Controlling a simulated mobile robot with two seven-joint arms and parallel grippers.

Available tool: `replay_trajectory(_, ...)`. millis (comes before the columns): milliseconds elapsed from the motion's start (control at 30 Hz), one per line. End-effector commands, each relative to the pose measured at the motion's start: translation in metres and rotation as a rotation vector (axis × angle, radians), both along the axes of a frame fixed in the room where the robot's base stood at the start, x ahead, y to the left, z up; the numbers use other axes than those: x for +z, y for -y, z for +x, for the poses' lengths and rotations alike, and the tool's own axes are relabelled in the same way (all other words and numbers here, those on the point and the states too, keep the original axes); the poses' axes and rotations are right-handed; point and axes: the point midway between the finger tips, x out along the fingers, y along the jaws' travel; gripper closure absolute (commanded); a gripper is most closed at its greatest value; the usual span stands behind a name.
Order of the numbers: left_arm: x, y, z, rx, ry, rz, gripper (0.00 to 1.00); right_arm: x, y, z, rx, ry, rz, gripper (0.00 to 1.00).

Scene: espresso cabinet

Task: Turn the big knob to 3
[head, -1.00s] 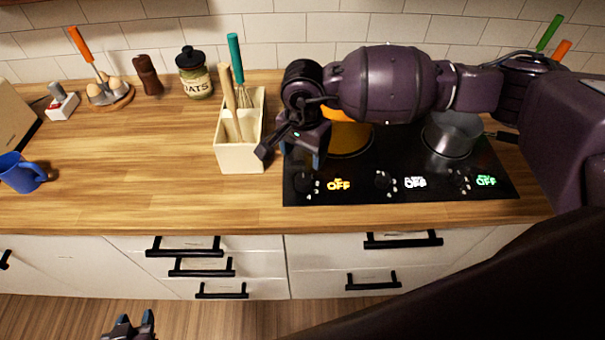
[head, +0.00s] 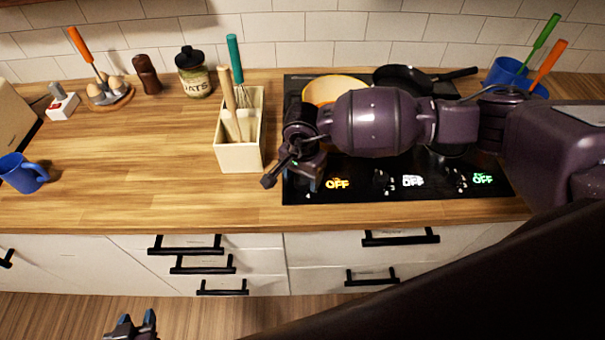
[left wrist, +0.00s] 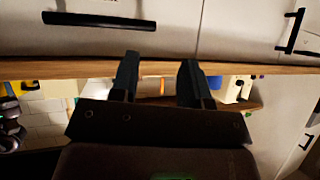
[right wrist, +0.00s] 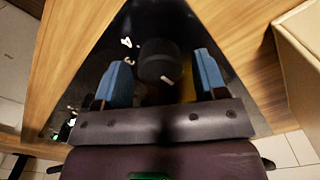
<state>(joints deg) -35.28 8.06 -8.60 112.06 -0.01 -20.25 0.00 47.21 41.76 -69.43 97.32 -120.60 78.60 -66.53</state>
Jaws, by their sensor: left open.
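The black knob (right wrist: 157,62) shows in the right wrist view, with a light mark on it and the white numerals 3 and 4 on the panel beside it. My right gripper (head: 294,178) is over the left front corner of the black cooktop (head: 400,198) and hides the left knob in the head view. In the right wrist view its two blue-tipped fingers (right wrist: 160,75) are apart, one on each side of the knob; I see no clear contact. The orange display (head: 338,184) beside it reads OFF. My left gripper (head: 133,325) is open and empty, low before the drawers.
Two more knobs, a middle one (head: 383,181) and a right one (head: 457,179), sit along the cooktop front beside OFF displays. A utensil box (head: 238,158) stands close left of my right gripper. An orange pan (head: 335,88) and a black pan (head: 402,80) are behind my arm.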

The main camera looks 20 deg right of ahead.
Motion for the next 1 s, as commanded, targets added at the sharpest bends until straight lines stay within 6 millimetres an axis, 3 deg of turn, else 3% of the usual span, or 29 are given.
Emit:
replay_trajectory(33, 0.000, 0.000, 0.000, 0.000, 0.001, 0.000, 0.58, 0.000, 0.000, 0.000, 0.000, 0.000, 0.000, 0.43)
replay_trajectory(300, 0.001, 0.000, 0.000, 0.000, 0.002, 0.000, 0.58, 0.000, 0.000, 0.000, 0.000, 0.000, 0.000, 0.80)
replay_trajectory(667, -0.007, 0.000, 0.002, 0.001, 0.008, -0.001, 0.58, -0.002, 0.000, 0.000, -0.072, 0.000, 0.001, 0.80)
replay_trajectory(1000, -0.022, 0.002, 0.010, -0.004, 0.030, -0.001, 0.58, -0.003, 0.000, 0.000, -0.336, -0.001, 0.001, 0.80)
